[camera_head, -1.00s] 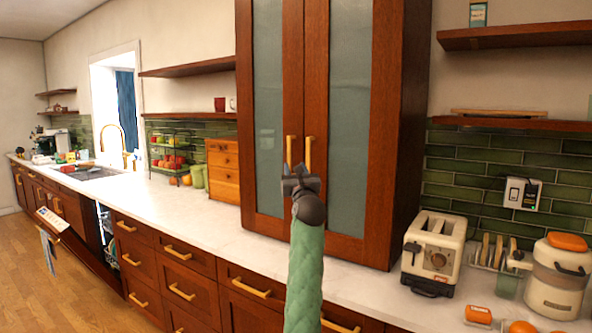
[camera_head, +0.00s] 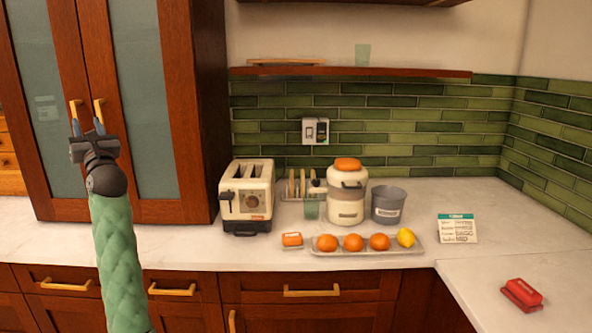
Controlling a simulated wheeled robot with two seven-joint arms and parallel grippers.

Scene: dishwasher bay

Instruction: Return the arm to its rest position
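My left gripper (camera_head: 88,130) is raised in front of the tall wooden cabinet (camera_head: 170,110) with frosted glass doors, at the left of the head view. My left arm, in a green quilted sleeve, comes up from the bottom left. The two fingertips point up and stand apart, with nothing seen between them. The fingertips overlap the cabinet handles in the picture; I cannot tell whether they touch. My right gripper is not in view.
A toaster (camera_head: 247,197), a white jar with orange lid (camera_head: 346,192), a grey bucket (camera_head: 388,205) and a fruit tray (camera_head: 333,251) stand on the white counter (camera_head: 480,202). A red block-like item (camera_head: 522,293) lies at right. A shelf (camera_head: 400,72) hangs above.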

